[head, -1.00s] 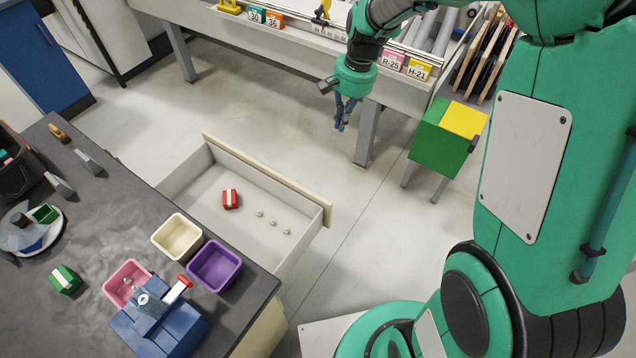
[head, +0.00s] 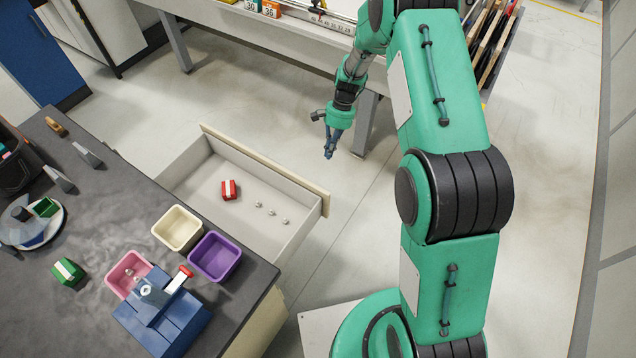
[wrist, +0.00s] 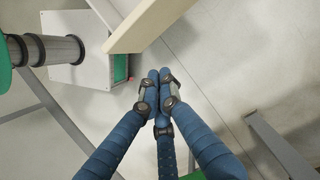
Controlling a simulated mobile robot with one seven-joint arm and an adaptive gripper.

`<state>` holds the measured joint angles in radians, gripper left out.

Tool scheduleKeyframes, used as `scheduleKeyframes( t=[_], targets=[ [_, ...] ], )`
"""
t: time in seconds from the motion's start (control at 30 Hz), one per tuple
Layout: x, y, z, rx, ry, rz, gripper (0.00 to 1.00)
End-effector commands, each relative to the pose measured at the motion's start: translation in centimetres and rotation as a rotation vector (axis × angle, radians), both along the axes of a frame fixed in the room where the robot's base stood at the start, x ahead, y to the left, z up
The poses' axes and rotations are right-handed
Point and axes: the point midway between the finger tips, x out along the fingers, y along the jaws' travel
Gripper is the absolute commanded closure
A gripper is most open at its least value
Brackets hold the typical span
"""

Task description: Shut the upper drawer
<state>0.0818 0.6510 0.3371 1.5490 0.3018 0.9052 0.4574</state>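The upper drawer (head: 275,172) stands pulled out from the dark-topped workbench. Inside it lie a red block with a white stripe (head: 229,190) and several small silvery balls (head: 271,212). My gripper (head: 330,156) hangs in the air beyond the drawer's front panel, near its right end, apart from it. In the wrist view the blue fingers (wrist: 159,82) are drawn together at the tips with nothing between them. A pale board edge, likely the drawer front (wrist: 155,22), shows at the top of the wrist view.
The worktop (head: 90,212) carries a cream bin (head: 177,229), a purple bin (head: 215,258), a pink bin (head: 127,271), a blue fixture (head: 160,318) and a green block (head: 68,272). A long bench (head: 220,25) stands behind.

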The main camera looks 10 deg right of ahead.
Motion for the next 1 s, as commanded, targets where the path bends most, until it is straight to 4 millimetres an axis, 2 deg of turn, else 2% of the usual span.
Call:
scheduleKeyframes(
  t=[0.03,0.17,0.67,0.87,1.0],
  targets=[
    [0.0,0.0,-0.9,0.001,0.009,-0.006,1.0],
    [0.0,0.0,-2.0,0.002,0.02,-0.019,1.0],
    [0.0,0.1,-2.4,0.002,0.023,-0.02,1.0],
    [-0.4,0.4,-3.5,0.003,0.025,-0.02,1.0],
    [-0.8,0.8,-5.0,0.003,0.024,-0.02,1.0]
  ],
)
